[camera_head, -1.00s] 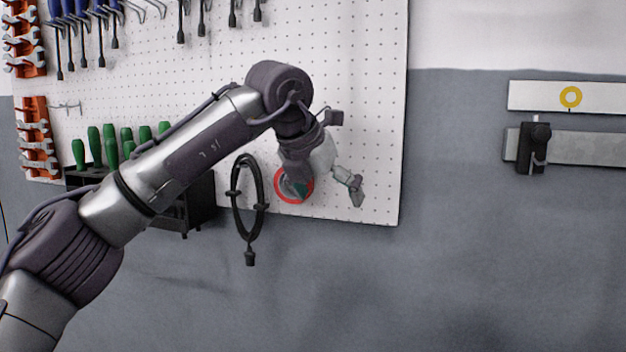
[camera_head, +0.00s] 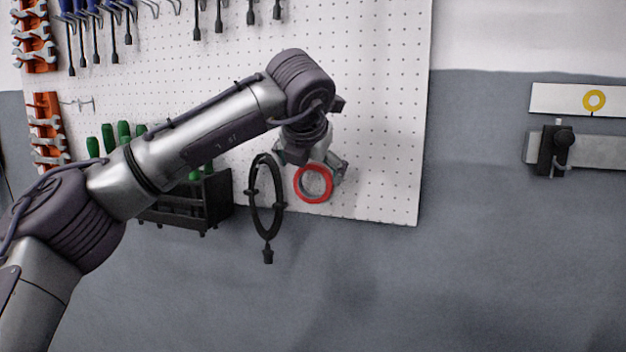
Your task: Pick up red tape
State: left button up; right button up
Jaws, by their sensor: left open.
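A red tape roll (camera_head: 314,198) hangs near the lower right part of the white pegboard. My left arm comes in from the left, and its gripper (camera_head: 338,169) is right at the tape, by its upper right side. The left gripper is open, and its fingers are partly hidden by the wrist and the roll. I cannot tell whether the fingers touch the tape. My right gripper is out of view.
A black rack (camera_head: 190,207) with green-handled screwdrivers (camera_head: 108,137) sits behind my arm. Wrenches (camera_head: 45,130) hang far left. A yellow ring (camera_head: 594,100) hangs at right. The pegboard (camera_head: 395,150) right of the gripper is clear.

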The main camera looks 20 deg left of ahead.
pick_arm(q)
jog(key=p+x, duration=0.2)
jog(key=x, duration=0.1)
jog(key=shift+w+d+f, duration=0.15)
jog(key=shift+w+f, duration=0.1)
jog(key=shift+f, duration=0.15)
jog(key=shift+w+f, duration=0.3)
jog(key=shift+f, duration=0.05)
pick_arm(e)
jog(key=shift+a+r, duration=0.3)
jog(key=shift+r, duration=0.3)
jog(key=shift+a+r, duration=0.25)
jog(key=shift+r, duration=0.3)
pick_arm(q)
jog(key=shift+s, duration=0.1)
jog(key=shift+c, duration=0.2)
jog(key=shift+c, duration=1.2)
jog(key=c, duration=0.8)
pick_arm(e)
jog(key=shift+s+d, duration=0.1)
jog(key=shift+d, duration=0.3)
pick_arm(q)
jog(key=shift+r, duration=0.1)
